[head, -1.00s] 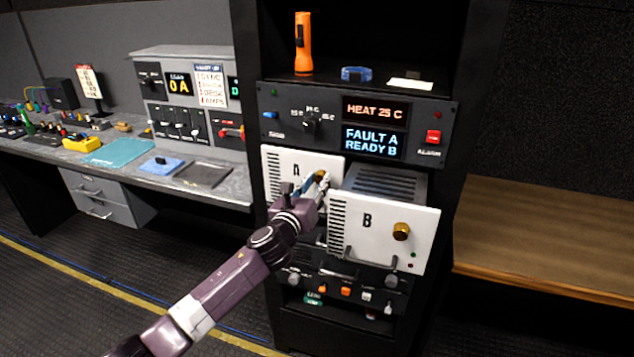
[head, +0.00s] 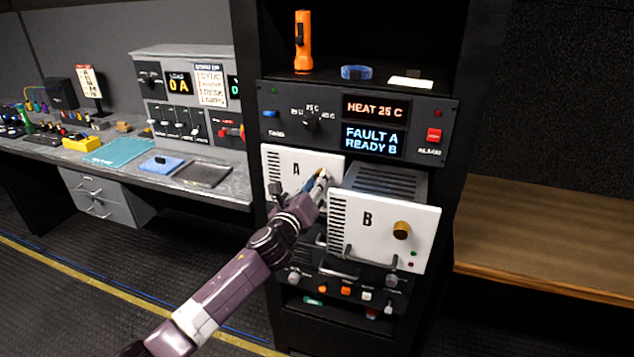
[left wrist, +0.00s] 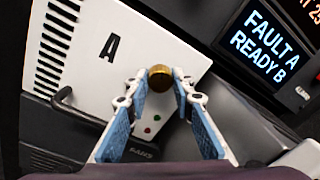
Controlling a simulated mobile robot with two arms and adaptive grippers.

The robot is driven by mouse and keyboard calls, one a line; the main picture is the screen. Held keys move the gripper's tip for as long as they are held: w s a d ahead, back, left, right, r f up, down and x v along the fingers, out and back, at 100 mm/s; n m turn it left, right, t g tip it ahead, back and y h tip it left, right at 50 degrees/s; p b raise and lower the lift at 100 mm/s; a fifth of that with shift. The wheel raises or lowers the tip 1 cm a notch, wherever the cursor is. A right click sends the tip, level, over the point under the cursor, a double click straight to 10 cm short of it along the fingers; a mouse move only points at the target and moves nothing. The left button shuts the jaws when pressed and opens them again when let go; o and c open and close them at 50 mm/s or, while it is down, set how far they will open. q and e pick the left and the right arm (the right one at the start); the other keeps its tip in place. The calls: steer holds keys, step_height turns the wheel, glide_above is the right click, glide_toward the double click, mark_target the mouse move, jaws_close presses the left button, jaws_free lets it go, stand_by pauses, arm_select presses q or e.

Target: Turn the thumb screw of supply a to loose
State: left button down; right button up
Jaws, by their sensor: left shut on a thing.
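Supply A (head: 285,170) is a white front panel marked A in the rack, with vents on its left. It also shows tilted in the left wrist view (left wrist: 110,65). Its brass thumb screw (left wrist: 160,78) sits between the fingertips of my left gripper (left wrist: 160,84), which is shut on it. In the head view my left gripper (head: 318,187) reaches the right part of panel A and mostly hides the screw. Supply B (head: 380,228) stands further out to the right, with its own brass screw (head: 401,230). My right gripper is not in view.
Above the supplies, a display (head: 374,138) reads FAULT A, READY B. Supply B's protruding box is close on the right of my left gripper. Black handles and a control row (head: 345,290) lie below. A wooden bench (head: 540,235) stands at right.

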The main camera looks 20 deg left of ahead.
arm_select(q)
steer(key=n, duration=0.6)
steer(key=shift+f+n+b, duration=0.15)
steer(key=shift+n+b, duration=0.25)
steer(key=n, duration=0.6)
steer(key=shift+y, duration=0.3)
steer(key=n, duration=1)
steer(key=shift+d+n+y+p, duration=0.1)
steer(key=shift+n+y+p, duration=0.2)
steer(key=shift+n, duration=1.3)
steer(key=shift+f+p, duration=0.1)
steer(key=shift+p, duration=0.2)
